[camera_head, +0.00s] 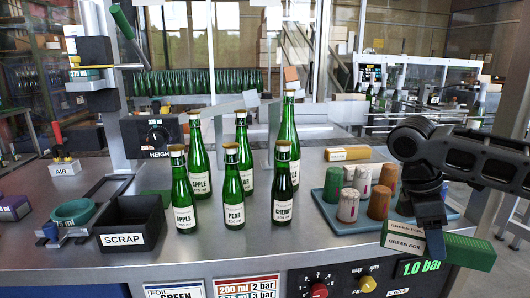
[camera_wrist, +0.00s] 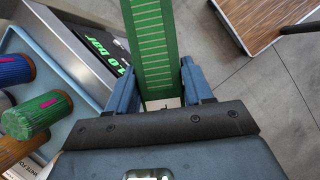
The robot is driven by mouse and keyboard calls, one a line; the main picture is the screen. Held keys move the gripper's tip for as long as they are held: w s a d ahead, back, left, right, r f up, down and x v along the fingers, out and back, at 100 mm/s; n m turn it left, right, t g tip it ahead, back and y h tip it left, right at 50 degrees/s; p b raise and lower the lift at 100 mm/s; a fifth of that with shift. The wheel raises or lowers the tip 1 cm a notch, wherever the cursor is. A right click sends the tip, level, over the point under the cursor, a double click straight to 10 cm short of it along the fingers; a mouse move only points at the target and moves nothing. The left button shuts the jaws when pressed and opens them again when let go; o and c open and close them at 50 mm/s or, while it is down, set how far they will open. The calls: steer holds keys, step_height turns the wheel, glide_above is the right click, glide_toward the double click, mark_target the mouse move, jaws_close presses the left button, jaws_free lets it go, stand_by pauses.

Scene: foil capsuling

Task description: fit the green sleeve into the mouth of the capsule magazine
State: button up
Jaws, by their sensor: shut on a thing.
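My gripper (camera_head: 432,243) is shut on a long green ribbed sleeve (camera_head: 470,251), held over the front right edge of the bench. A pale GREEN FOIL label (camera_head: 404,243) shows at its left end. In the wrist view the green sleeve (camera_wrist: 153,45) sits between both blue fingers of my gripper (camera_wrist: 158,85) and runs away past the top edge. I cannot tell for sure which part is the capsule magazine.
A blue tray (camera_head: 330,212) with several coloured capsule stacks stands left of my gripper. Several labelled green bottles (camera_head: 233,187) stand mid-bench. A black SCRAP bin (camera_head: 128,222) and a green ring in a holder (camera_head: 74,211) are at left. A yellow-and-white box (camera_head: 347,154) lies behind the tray.

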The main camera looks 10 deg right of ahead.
steer(key=s+a+f+m+y, duration=0.1)
steer(key=a+f+m, duration=0.3)
steer(key=f, duration=0.5)
steer(key=s+a+f+m+g+y, duration=0.1)
steer(key=s+a+f+m, duration=0.3)
steer(key=f, duration=0.6)
steer(key=s+a+f+m+g+y, duration=0.1)
steer(key=s+a+f+m, duration=0.2)
steer(key=a+f, duration=0.5)
steer(key=shift+f+m+y, duration=0.4)
steer(key=shift+f, duration=0.35)
steer(key=shift+s, duration=0.15)
